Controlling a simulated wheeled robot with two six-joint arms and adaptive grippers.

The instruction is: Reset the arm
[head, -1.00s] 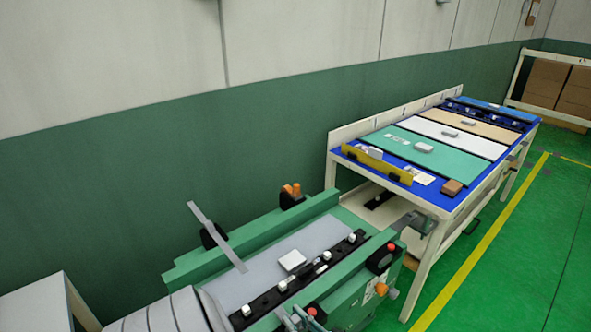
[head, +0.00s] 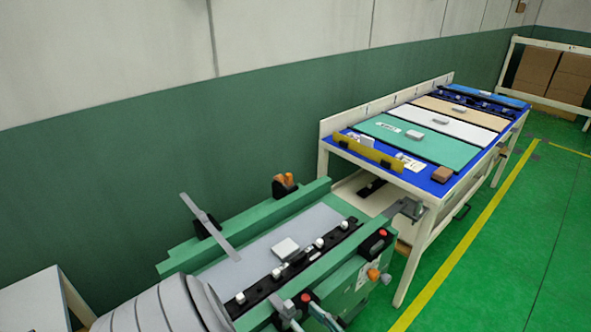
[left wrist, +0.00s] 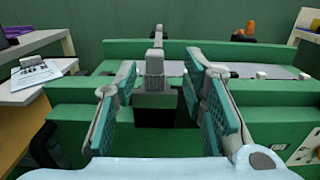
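My left gripper (head: 303,314) shows at the bottom edge of the head view, at the near side of the green fixture (head: 330,258). In the left wrist view its two teal-padded fingers (left wrist: 162,82) stand apart with nothing held between them. Beyond them is the green fixture, with a dark block (left wrist: 155,104) on its near side. A black trim strip (head: 262,285) with several white clips lies on the fixture. A white block (head: 286,247) sits beside the strip on the grey panel. My right gripper is not in view.
A blue-topped table (head: 425,183) with coloured panels, small boxes and a yellow rail (head: 368,151) stands behind the fixture to the right. A pale table (head: 35,302) is at lower left. Brown boxes (head: 548,78) stand far right. Green floor on the right is clear.

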